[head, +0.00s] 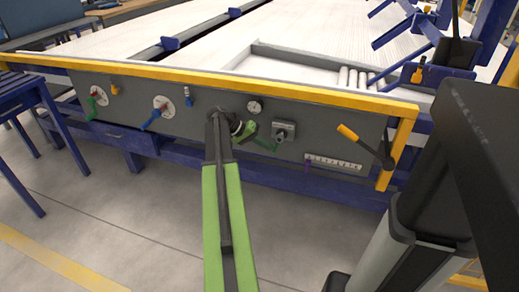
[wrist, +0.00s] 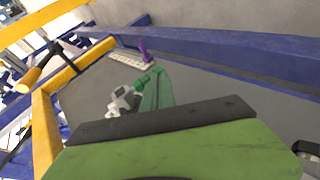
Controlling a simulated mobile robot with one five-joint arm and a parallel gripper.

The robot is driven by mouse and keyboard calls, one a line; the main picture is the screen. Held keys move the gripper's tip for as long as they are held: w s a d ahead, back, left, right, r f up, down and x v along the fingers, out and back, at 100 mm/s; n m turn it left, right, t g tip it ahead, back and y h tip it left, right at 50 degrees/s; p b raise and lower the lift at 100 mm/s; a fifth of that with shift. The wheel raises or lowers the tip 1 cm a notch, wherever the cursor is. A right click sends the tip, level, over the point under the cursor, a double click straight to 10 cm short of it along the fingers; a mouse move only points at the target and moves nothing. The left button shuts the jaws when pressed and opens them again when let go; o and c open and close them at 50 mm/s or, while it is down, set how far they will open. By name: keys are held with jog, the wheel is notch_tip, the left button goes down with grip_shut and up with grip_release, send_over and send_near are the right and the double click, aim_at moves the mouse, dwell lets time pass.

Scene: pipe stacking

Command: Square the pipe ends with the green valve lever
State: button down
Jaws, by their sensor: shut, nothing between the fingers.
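A green lever (head: 264,144) sits on a grey valve (head: 284,130) on the dark front panel of the bench. In the wrist view the green lever (wrist: 142,81) stands on the grey valve (wrist: 121,101), with a see-through green shape beside it. Another green lever (head: 92,108) is at the panel's left end. My gripper (head: 248,130) is shut and empty, just left of the right-hand green lever; whether they touch cannot be told. Several pale pipes (head: 353,78) lie side by side on the bench top, against a grey rail.
A blue lever (head: 153,119) and a gauge (head: 254,106) are on the panel. A black lever with a yellow handle (head: 348,132) sticks out at right. A yellow rail (head: 210,80) edges the bench top. A white marked strip (head: 333,163) is lower right. The floor in front is clear.

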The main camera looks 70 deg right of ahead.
jog(key=shift+s+d+f+b, duration=0.1)
jog(key=shift+s+f+b, duration=0.25)
jog(key=shift+s, duration=0.35)
jog(key=shift+s+d+f+b, duration=0.1)
jog(key=shift+s+f+b, duration=0.2)
jog(key=shift+s, duration=0.45)
jog(key=shift+s+f+b, duration=0.25)
jog(key=shift+s+f, duration=0.1)
jog(key=shift+s, duration=0.5)
